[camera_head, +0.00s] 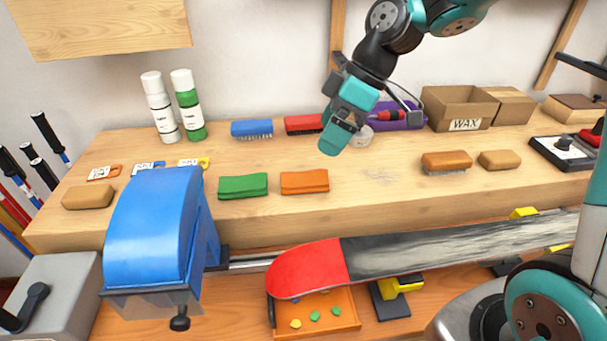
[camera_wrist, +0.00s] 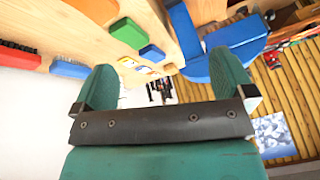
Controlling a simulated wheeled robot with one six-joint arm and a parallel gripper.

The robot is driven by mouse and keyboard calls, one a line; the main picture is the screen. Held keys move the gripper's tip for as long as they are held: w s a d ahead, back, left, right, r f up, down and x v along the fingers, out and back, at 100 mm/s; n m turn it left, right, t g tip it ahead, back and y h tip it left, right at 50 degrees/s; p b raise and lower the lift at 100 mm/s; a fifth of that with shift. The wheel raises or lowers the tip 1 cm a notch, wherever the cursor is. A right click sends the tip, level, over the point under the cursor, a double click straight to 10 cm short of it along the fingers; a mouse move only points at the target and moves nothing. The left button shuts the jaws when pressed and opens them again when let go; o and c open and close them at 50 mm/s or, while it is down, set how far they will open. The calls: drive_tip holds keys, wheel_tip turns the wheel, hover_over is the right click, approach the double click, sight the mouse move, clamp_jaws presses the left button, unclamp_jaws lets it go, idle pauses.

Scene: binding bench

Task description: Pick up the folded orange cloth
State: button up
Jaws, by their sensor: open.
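The folded orange cloth (camera_head: 304,182) lies flat on the wooden bench, just right of a folded green cloth (camera_head: 243,186). In the wrist view the orange cloth (camera_wrist: 94,8) is cut off by the top edge, beside the green cloth (camera_wrist: 128,32). My gripper (camera_head: 336,137) is above the bench, up and to the right of the orange cloth in the picture, apart from it. In the wrist view my gripper (camera_wrist: 163,82) has its two green fingers spread wide, with nothing held between them.
A blue curved machine (camera_head: 150,230) stands at the front left. A ski or board with a red tip (camera_head: 307,268) lies along the front. Blue (camera_head: 252,128) and red (camera_head: 303,124) brushes and a WAX box (camera_head: 457,107) are at the back.

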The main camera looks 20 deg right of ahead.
drive_tip(key=w+d+f+n+p, duration=0.1)
drive_tip(key=w+d+f+n, duration=0.25)
drive_tip(key=w+d, duration=0.45)
drive_tip(key=p, duration=0.4)
hover_over(305, 178)
drive_tip(key=s+d, duration=0.1)
drive_tip(key=d, duration=0.2)
drive_tip(key=shift+t+y, duration=0.4)
wheel_tip(305, 178, down, 11)
drive_tip(key=shift+r, duration=0.1)
drive_tip(key=shift+p+x, duration=1.1)
drive_tip(key=shift+x, duration=1.55)
drive_tip(key=shift+w+d, duration=0.1)
drive_tip(key=shift+w, duration=0.1)
drive_tip(key=c, duration=1)
drive_tip(key=shift+o, duration=0.2)
wheel_tip(305, 178, up, 10)
drive_tip(key=b, duration=0.3)
drive_tip(key=shift+o, duration=0.4)
drive_tip(key=shift+m, duration=0.25)
